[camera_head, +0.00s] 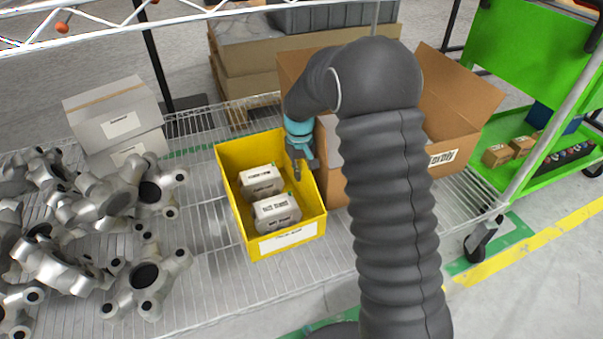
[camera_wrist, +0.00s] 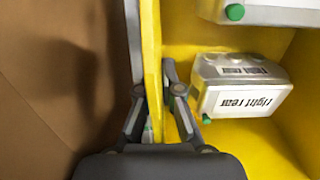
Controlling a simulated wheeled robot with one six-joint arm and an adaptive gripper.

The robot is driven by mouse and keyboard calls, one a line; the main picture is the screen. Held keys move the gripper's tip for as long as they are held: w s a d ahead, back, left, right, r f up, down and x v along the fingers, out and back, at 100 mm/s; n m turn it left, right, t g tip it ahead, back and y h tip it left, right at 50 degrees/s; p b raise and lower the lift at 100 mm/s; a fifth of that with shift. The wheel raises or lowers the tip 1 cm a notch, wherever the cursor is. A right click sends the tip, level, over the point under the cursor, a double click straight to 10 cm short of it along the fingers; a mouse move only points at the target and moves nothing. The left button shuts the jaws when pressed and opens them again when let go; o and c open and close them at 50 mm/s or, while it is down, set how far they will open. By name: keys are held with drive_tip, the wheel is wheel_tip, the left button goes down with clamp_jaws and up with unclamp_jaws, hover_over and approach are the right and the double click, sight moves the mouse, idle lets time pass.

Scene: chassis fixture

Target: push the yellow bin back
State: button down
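The yellow bin (camera_head: 237,210) stands on the wire shelf, with two grey boxed parts (camera_head: 262,181) (camera_head: 277,212) inside and a white label on its front. My gripper (camera_head: 298,170) reaches down at the bin's right wall. In the wrist view, my gripper's fingers (camera_wrist: 154,82) straddle the yellow bin's wall (camera_wrist: 152,40), one outside and one inside, and look closed on it. A part labelled "right rear" (camera_wrist: 240,88) lies inside, beside the inner finger. The outer fingertip is partly hard to make out.
An open cardboard box (camera_head: 455,110) stands close on the bin's right. Grey metal castings (camera_head: 150,275) lie on the shelf to the left, with stacked grey boxes (camera_head: 118,120) behind them. The wire shelf (camera_head: 205,150) is bare behind the bin's left side. A green cart (camera_head: 530,50) stands at right.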

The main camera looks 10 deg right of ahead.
drive_tip(key=shift+w, duration=0.25)
drive_tip(key=c, duration=1.2)
unclamp_jaws()
drive_tip(key=shift+d, duration=0.2)
drive_tip(key=shift+c, duration=0.2)
drive_tip(key=shift+a, duration=0.1)
wheel_tip(320, 180, up, 12)
drive_tip(key=shift+s, duration=0.1)
